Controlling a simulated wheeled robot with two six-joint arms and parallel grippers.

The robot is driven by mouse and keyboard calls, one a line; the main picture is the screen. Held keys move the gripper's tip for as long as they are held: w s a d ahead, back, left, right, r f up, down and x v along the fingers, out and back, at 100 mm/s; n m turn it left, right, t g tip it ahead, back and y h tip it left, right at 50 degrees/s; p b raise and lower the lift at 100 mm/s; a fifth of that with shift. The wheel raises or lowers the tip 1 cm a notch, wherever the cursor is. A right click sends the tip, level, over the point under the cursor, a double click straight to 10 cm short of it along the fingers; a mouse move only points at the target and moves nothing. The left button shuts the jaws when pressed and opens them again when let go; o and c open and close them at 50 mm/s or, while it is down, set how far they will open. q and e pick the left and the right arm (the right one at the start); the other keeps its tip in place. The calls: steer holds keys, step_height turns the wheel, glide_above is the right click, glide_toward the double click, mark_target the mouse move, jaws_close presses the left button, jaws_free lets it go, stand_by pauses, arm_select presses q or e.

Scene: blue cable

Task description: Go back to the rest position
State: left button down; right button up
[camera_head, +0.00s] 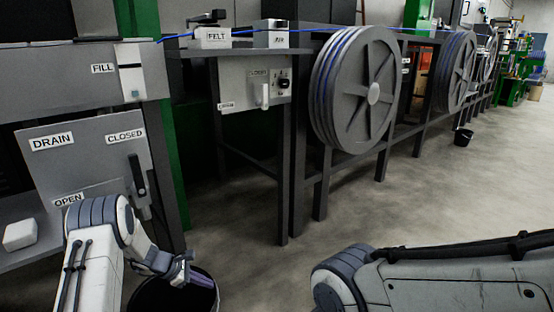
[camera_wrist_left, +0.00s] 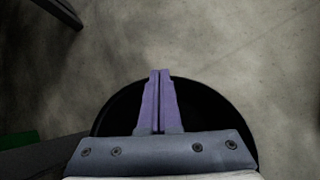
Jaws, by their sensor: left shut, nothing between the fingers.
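My left gripper (camera_head: 184,268) is low in front of the grey machine, over a black bin (camera_head: 172,296) on the floor. In the left wrist view the purple fingers of the left gripper (camera_wrist_left: 159,76) are pressed together with nothing between them. The dark round bin (camera_wrist_left: 205,100) lies below and behind them in that view. My right arm comes in from the lower right of the head view, and its gripper is out of the picture.
The grey machine panel (camera_head: 85,150) with DRAIN, OPEN and CLOSED labels stands at left, with a black lever (camera_head: 137,176).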

arm_select(q)
steer(key=s+d+r+m+g+y+p, duration=0.1)
steer(key=s+d+r+m+g+p, duration=0.1)
steer(key=s+d+r+m, duration=0.7)
steer(key=s+d+r+m+g+y+p, duration=0.1)
steer(key=s+d+r+m+g+p, duration=0.15)
steer(key=s+d+r+m, duration=0.65)
steer(key=s+r+m+y+p, duration=0.2)
steer(key=s+r+m, duration=0.4)
steer(key=s, duration=0.4)
steer(key=s+r+m+y+p, duration=0.2)
steer(key=s+r+m, duration=0.2)
steer(key=s+r, duration=0.55)
step_height(320, 180, up, 36)
steer(key=p, duration=3.6)
steer(key=shift+d+t+p, duration=0.3)
steer(key=shift+d+t, duration=0.15)
steer(key=shift+r, duration=0.1)
